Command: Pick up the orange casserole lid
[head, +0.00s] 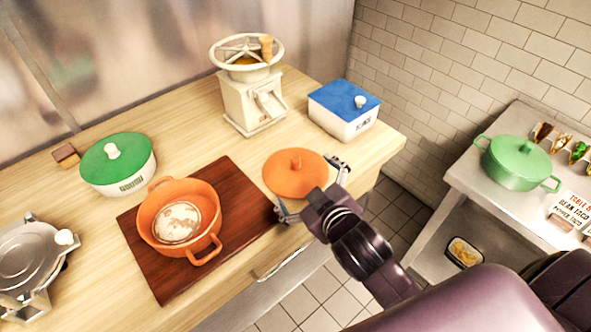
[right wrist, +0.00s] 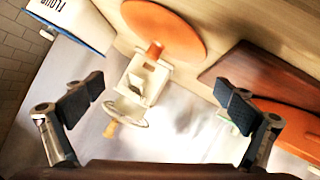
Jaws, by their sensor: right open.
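The orange casserole lid (head: 283,178) is a round disc with a small knob (head: 296,161) on top, lying on the wooden counter right of the cutting board. My right gripper (head: 311,188) is open, with its fingers spread at the lid's front right side. In the right wrist view the lid (right wrist: 180,30) and its knob (right wrist: 155,49) lie beyond the open, empty fingers (right wrist: 160,101), apart from them. The orange casserole (head: 150,212) stands open on the board with a round whitish-brown loaf or similar food inside. My left gripper is not in view.
A dark red cutting board (head: 240,200) lies left of the lid. Behind stand a cream mill (head: 250,105) and a blue-lidded white box (head: 345,120). A green-lidded box (head: 118,165) and a metal press (head: 30,258) stand left. A green pot (head: 515,165) is on the right-hand table.

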